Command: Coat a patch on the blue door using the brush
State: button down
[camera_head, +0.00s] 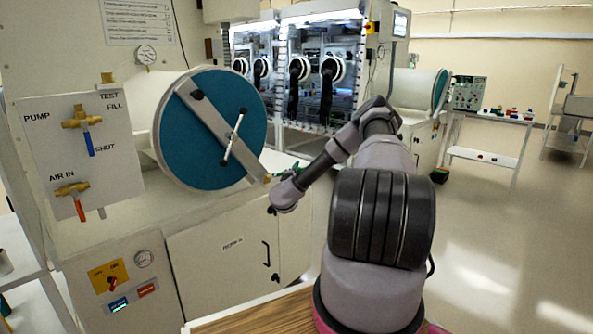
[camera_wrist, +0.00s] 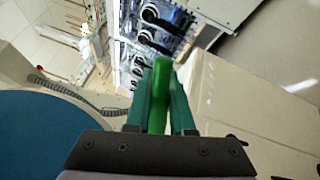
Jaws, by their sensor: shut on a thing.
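The blue door (camera_head: 185,140) is a round teal disc on the pale chamber at the left, with a grey bar and a handle across its face. Its edge also shows at the lower left of the wrist view (camera_wrist: 40,140). My gripper (camera_head: 288,173) is just right of the door's lower right edge. In the wrist view my gripper (camera_wrist: 160,105) has dark green fingers shut on a bright green handle, which I take as the brush (camera_wrist: 160,85). The brush's bristles cannot be made out. I see no clear coated patch on the door.
A valve panel (camera_head: 80,150) with blue and red levers stands left of the door. A cabinet (camera_head: 235,255) is below it. Gloveboxes (camera_head: 320,70) with black gloves stand behind. A side table (camera_head: 490,117) is at the right, with open floor (camera_head: 500,240) before it.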

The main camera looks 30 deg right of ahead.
jog(key=shift+s+d, duration=0.1)
jog(key=shift+d, duration=0.05)
jog(key=shift+s+d, duration=0.35)
jog(key=shift+s, duration=0.55)
jog(key=shift+s+d, duration=0.3)
jog(key=shift+s, duration=0.65)
jog(key=shift+s+d, duration=0.35)
jog(key=shift+s, duration=0.55)
jog(key=shift+s+d, duration=0.3)
jog(key=shift+s, duration=0.4)
jog(key=shift+s+d, duration=0.25)
jog(key=shift+s, duration=0.45)
jog(key=shift+a, duration=0.1)
